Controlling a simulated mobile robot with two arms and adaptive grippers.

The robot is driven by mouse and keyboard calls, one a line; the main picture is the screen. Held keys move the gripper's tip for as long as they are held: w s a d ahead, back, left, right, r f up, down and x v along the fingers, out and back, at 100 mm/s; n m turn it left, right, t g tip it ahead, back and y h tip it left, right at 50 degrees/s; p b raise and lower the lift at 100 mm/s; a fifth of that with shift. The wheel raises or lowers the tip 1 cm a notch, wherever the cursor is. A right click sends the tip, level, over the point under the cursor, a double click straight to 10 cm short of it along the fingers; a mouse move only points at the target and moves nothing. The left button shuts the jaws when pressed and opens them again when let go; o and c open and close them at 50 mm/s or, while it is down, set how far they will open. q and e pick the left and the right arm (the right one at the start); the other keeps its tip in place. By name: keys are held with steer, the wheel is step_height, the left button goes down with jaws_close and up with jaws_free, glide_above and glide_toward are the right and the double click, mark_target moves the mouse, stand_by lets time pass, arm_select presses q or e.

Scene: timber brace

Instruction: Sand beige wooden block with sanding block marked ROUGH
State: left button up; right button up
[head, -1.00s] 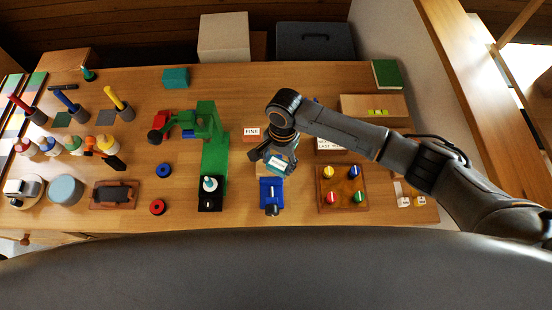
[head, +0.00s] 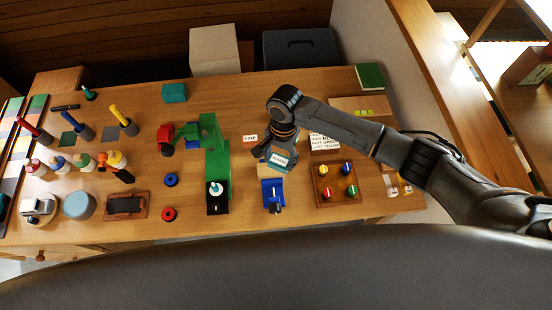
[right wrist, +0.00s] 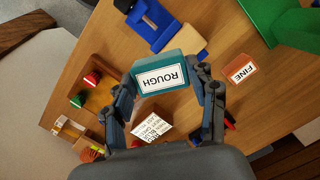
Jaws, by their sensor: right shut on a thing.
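My right gripper (head: 274,156) is shut on the teal sanding block, whose white label reads ROUGH in the right wrist view (right wrist: 160,76). In the head view the sanding block (head: 279,161) hangs just behind the blue vise (head: 273,195). The beige wooden block (right wrist: 186,43) sits at the blue vise in the right wrist view, partly hidden by the sanding block. In the head view the beige block (head: 266,171) shows only in part below the gripper. I cannot tell whether the sanding block touches it. My left gripper is not in view.
A block marked FINE (head: 250,139) lies left of my gripper. A green machine (head: 217,160) stands left of the vise. A wooden board with coloured knobs (head: 336,184) and a white lettered sign (head: 323,142) are to the right. The table front between vise and board is clear.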

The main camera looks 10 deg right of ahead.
steer(key=shift+r+p, duration=0.55)
steer(key=shift+r, duration=0.4)
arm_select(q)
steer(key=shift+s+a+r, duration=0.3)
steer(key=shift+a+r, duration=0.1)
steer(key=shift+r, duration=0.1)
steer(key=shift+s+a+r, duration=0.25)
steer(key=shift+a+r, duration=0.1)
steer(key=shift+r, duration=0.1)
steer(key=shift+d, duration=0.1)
